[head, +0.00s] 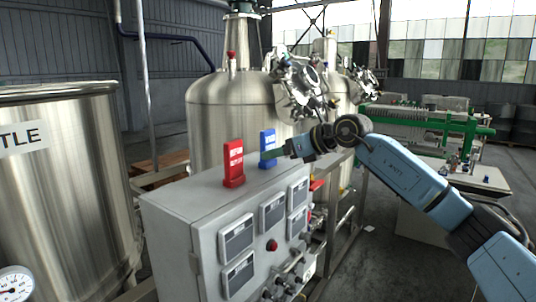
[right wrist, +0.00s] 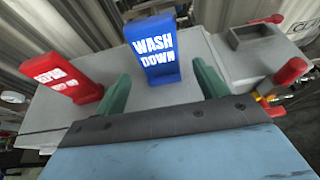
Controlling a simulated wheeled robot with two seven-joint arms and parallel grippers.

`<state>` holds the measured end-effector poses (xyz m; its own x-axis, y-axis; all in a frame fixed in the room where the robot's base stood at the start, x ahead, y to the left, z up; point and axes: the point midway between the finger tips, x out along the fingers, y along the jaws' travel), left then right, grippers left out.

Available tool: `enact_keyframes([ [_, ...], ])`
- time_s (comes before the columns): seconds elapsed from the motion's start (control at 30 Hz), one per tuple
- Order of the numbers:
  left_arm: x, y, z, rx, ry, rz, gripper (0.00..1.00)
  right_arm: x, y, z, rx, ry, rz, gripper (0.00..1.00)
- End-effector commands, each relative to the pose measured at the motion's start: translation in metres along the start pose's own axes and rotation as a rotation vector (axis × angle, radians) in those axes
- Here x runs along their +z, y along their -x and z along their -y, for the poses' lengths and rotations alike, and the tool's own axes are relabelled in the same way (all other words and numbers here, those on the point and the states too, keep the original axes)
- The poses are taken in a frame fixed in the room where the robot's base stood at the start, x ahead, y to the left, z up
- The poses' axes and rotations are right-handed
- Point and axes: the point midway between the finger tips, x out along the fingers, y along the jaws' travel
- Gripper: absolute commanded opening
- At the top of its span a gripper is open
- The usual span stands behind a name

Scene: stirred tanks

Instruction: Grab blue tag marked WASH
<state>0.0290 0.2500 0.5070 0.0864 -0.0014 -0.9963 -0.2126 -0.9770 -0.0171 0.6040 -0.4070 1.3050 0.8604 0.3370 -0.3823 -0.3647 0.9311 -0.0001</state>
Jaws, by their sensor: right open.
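The blue tag (head: 267,147) stands upright on top of the grey control cabinet (head: 180,198). In the right wrist view the blue tag (right wrist: 154,52) reads "WASH DOWN". A red tag (head: 233,163) with white lettering stands to its left; it also shows in the right wrist view (right wrist: 68,78). My right gripper (head: 270,156) is at the blue tag in the head view. In the right wrist view its green fingers (right wrist: 160,85) are apart, one to each side of the tag's lower part, with visible gaps to it. My left gripper is not in view.
A large steel tank (head: 62,190) stands at the left. Steel vessels (head: 235,110) with piping rise behind the cabinet.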

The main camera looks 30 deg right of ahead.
Motion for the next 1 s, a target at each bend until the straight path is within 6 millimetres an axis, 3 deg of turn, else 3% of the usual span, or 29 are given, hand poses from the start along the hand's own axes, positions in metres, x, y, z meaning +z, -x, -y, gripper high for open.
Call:
enact_keyframes([
  [0.1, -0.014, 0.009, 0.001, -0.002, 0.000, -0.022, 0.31, 0.009, -0.018, -0.001, 0.004, -0.002, 0.002, 0.73],
  [0.3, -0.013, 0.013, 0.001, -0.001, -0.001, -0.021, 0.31, 0.009, -0.041, 0.001, 0.002, -0.001, 0.001, 0.73],
  [0.57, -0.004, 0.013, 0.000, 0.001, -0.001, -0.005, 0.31, 0.008, -0.044, 0.001, 0.001, 0.000, 0.001, 0.73],
  [0.93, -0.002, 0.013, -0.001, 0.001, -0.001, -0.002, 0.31, 0.008, -0.044, 0.001, 0.001, 0.000, 0.000, 0.26],
  [1.0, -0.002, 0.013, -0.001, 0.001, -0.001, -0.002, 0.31, 0.008, -0.044, 0.001, 0.000, 0.000, 0.001, 0.23],
])
